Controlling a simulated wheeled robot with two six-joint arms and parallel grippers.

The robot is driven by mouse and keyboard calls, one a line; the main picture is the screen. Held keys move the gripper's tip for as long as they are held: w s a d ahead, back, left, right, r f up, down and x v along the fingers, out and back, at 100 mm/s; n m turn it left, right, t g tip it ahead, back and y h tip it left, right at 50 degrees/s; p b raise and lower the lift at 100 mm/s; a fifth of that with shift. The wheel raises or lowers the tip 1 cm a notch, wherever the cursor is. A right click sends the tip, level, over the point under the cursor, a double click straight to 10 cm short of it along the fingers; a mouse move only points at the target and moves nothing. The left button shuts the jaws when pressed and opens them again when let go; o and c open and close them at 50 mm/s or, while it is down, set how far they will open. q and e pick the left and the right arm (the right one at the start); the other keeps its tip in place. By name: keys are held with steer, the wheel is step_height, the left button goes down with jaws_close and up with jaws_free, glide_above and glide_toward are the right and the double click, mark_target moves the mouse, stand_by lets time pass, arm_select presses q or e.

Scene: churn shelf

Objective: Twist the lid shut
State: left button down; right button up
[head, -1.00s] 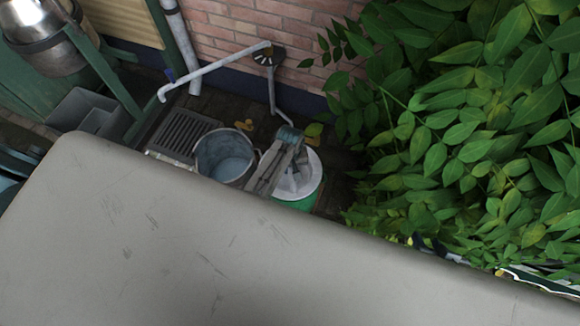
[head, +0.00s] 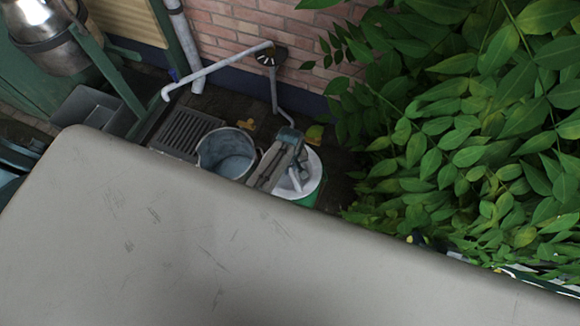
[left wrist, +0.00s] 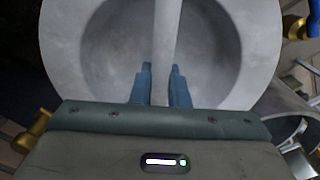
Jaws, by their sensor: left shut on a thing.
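A round pale grey lid (head: 313,172) sits on a green container (head: 309,198) on the ground near the wall in the head view. The left wrist view shows the lid (left wrist: 99,52) from close up, with a raised rim, a sunken middle and a straight bar handle (left wrist: 165,30) across it. My left gripper (left wrist: 160,82) has its two blue-grey fingers on either side of the bar and is shut on it. In the head view my left gripper (head: 296,177) is over the lid and hides part of it. The right gripper is in neither view.
A metal bucket (head: 226,152) stands just left of the container, beside a drain grate (head: 184,132). A pipe (head: 215,68) comes off the brick wall (head: 235,28) above them. Dense leaves (head: 450,140) fill the right side. A grey crate (head: 92,108) is at the left.

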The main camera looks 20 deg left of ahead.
arm_select(q)
steer(key=shift+r, duration=0.15)
steer(key=shift+n+p, duration=0.5)
steer(key=shift+n, duration=0.3)
steer(key=shift+n+p, duration=0.3)
steer(key=shift+n, duration=0.3)
steer(key=shift+n, duration=0.4)
steer(key=c, duration=1.3)
jaws_free()
step_height(320, 180, up, 11)
steer(key=p, duration=0.3)
